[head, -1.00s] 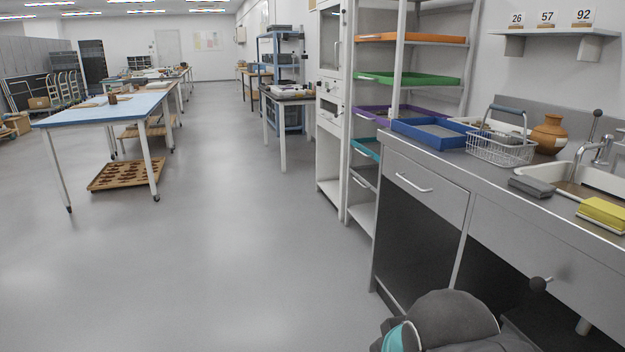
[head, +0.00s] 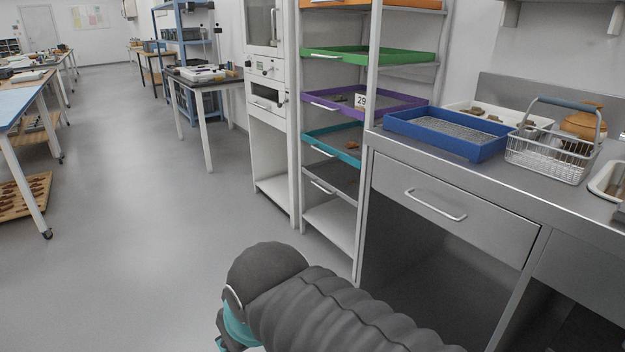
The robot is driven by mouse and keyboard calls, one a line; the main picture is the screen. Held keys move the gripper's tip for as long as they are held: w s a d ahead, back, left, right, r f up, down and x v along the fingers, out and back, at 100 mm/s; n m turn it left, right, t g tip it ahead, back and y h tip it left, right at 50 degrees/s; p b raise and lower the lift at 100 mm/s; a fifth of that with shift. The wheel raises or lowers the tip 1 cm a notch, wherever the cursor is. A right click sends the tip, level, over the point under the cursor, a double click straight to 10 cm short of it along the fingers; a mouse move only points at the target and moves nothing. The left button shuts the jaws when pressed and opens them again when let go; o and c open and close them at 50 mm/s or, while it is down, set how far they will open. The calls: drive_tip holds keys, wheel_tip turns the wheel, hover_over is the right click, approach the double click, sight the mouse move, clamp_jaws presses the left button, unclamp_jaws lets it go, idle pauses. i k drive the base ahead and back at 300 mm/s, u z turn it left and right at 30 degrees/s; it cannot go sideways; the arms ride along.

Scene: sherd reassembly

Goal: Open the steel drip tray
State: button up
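A grey, steel-looking tray (head: 343,178) sits in the white rack below the teal tray; I take it for the steel drip tray. A pale bar handle (head: 322,187) is on its front, and it looks pushed in level with the rack. The rack's right post and the counter hide its right part. My arm, in a dark ribbed sleeve with a teal joint, crosses the bottom middle, in front of the counter and apart from the rack. My gripper's fingers are not in view.
Teal (head: 338,142), purple (head: 398,101) and green (head: 400,57) trays are above it. A steel counter (head: 480,180) with a closed drawer (head: 425,197) stands right of the rack, carrying a blue tray (head: 448,146) and a wire basket (head: 548,160). The floor (head: 150,240) at left is clear.

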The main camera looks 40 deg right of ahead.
sight(342, 178)
drive_tip(key=z, duration=0.55)
drive_tip(key=i, duration=0.9)
drive_tip(key=z, duration=1.4)
drive_tip(key=i, duration=0.5)
drive_tip(key=z, duration=0.45)
